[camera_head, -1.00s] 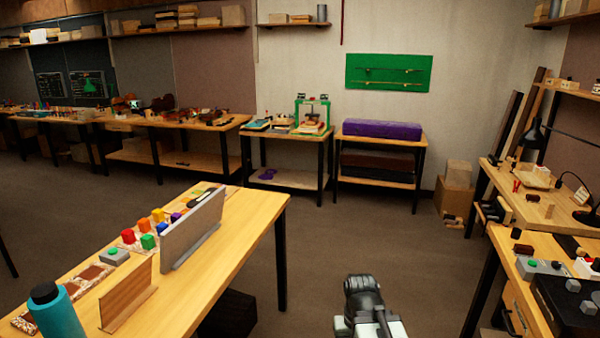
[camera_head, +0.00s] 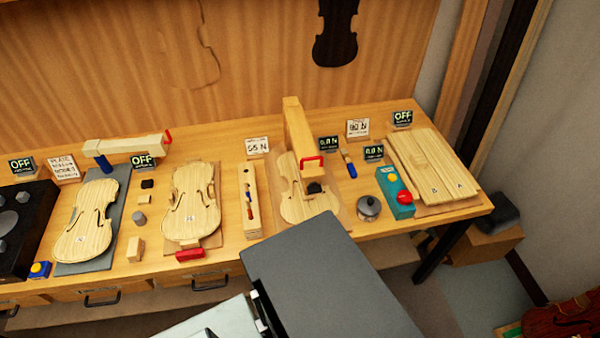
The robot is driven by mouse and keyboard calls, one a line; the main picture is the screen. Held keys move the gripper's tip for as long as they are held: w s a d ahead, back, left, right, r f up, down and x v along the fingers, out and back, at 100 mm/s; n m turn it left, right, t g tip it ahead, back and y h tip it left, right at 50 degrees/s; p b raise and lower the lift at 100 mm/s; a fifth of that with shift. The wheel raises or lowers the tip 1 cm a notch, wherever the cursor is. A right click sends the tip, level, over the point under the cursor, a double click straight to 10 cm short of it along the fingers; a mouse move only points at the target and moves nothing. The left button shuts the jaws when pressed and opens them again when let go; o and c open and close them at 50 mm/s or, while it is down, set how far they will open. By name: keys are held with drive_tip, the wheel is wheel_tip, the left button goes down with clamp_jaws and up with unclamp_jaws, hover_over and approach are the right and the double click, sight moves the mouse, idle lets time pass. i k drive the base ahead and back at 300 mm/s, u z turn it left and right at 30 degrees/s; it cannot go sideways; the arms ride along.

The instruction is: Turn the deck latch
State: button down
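I cannot pick out a part that is clearly the deck latch. Red parts that could be turned or gripped show on the bench: a red handle (camera_head: 168,137) at the end of a wooden arm (camera_head: 125,146) at the back left, a red handle (camera_head: 312,161) on a wooden post (camera_head: 298,125) over a violin plate (camera_head: 307,205), and a red block (camera_head: 190,254) at the front edge of another violin plate (camera_head: 190,217). Large grey and white parts, apparently my arm, fill the bottom middle and hide part of the bench's front edge. No gripper fingertips show.
The wooden bench (camera_head: 230,262) also carries a teal box (camera_head: 396,190) with yellow and red buttons, a small round metal pot (camera_head: 368,207), a stacked pair of boards A and B (camera_head: 432,165), and a black unit (camera_head: 22,225) at left. Small OFF displays stand along the back.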

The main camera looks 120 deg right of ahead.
sight(313, 186)
drive_tip(key=z, duration=3.55)
drive_tip(key=k, duration=1)
drive_tip(key=z, duration=0.5)
